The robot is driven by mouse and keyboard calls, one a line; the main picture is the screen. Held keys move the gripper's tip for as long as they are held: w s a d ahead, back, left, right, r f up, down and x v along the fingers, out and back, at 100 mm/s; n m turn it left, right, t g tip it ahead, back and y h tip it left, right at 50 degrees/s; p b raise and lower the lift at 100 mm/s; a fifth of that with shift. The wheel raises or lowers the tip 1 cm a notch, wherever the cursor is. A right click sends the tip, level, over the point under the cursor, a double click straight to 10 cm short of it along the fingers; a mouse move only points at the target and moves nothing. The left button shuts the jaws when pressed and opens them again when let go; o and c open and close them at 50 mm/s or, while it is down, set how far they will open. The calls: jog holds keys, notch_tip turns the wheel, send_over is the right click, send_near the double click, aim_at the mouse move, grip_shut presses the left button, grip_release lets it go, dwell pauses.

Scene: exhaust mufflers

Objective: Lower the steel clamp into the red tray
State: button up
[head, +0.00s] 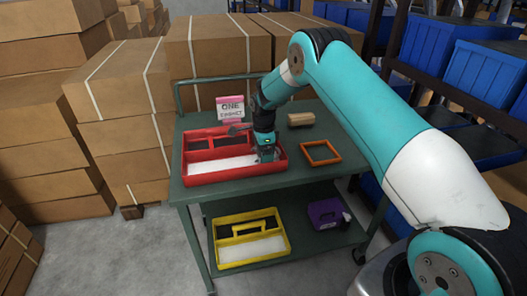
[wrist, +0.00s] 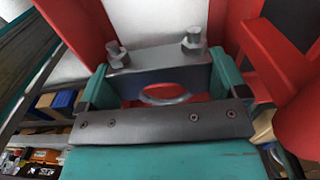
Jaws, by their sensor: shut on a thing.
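The red tray (head: 228,175) stands on the upper shelf of the green cart, with a handle bar, rear compartments and a pale floor in its long front compartment. My gripper (head: 266,154) points down into the right end of that front compartment. In the wrist view my gripper (wrist: 160,88) is shut on the steel clamp (wrist: 158,69), a grey block with two bolts on top and a rounded opening below. The red walls of the tray (wrist: 80,28) surround it there. Whether the clamp touches the tray floor I cannot tell; in the head view it is mostly hidden by the gripper.
An orange frame (head: 321,153) and a small tan block (head: 301,119) lie right of the tray. A pink and white sign (head: 231,108) stands behind it. Cardboard boxes (head: 216,60) are stacked behind.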

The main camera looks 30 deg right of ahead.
jog(key=shift+f, duration=0.1)
jog(key=o, duration=0.7)
notch_tip(320, 180, up, 17)
jog(key=b, duration=0.3)
jog(key=s+a+r+n, duration=0.7)
jog(key=s+a+n, duration=0.1)
jog(key=s, duration=0.1)
jog(key=s+a+n+y, duration=0.1)
jog(key=s+a+n, duration=0.2)
jog(key=s+n, duration=0.3)
jog(key=s+a+n+y, duration=0.1)
jog(key=s+a+n, duration=0.2)
jog(key=s+n, duration=0.4)
jog(key=s+a+r+n+y, duration=0.1)
jog(key=s+a+n, duration=0.3)
jog(key=s, duration=1.4)
jog(key=shift+s+n+y, duration=0.15)
jog(key=shift+n+y, duration=0.45)
jog(key=shift+n, duration=0.8)
